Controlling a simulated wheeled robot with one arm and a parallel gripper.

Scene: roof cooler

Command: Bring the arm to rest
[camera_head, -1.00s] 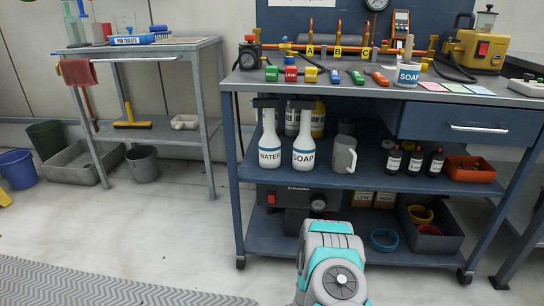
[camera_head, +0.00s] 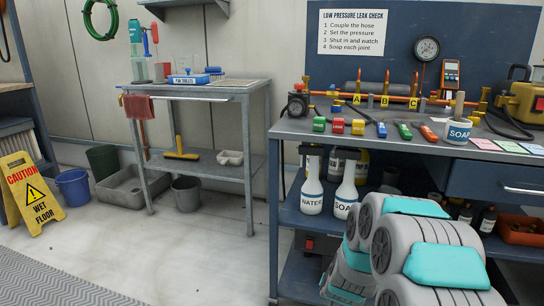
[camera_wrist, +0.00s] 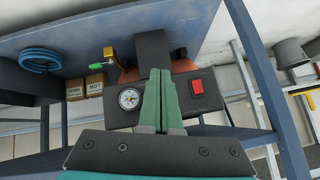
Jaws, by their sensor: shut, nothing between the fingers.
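My arm shows in the head view as grey and teal links at the lower right, in front of the blue workbench (camera_head: 286,245). My gripper (camera_wrist: 164,72) shows in the wrist view with its two green fingers together and nothing between them. Beyond the fingers, in the wrist view, are a dark box with a round gauge (camera_wrist: 129,98) and a red switch (camera_wrist: 197,87) on the bench's lower shelf. The gripper is not visible in the head view, and the arm hides part of the shelves there.
Water (camera_head: 312,190) and soap (camera_head: 345,195) bottles stand on the middle shelf, close to my arm. A yellow wet floor sign (camera_head: 32,195) and a blue bucket (camera_head: 73,187) stand at the left. The floor between the grey side table (camera_head: 150,86) and the workbench is clear.

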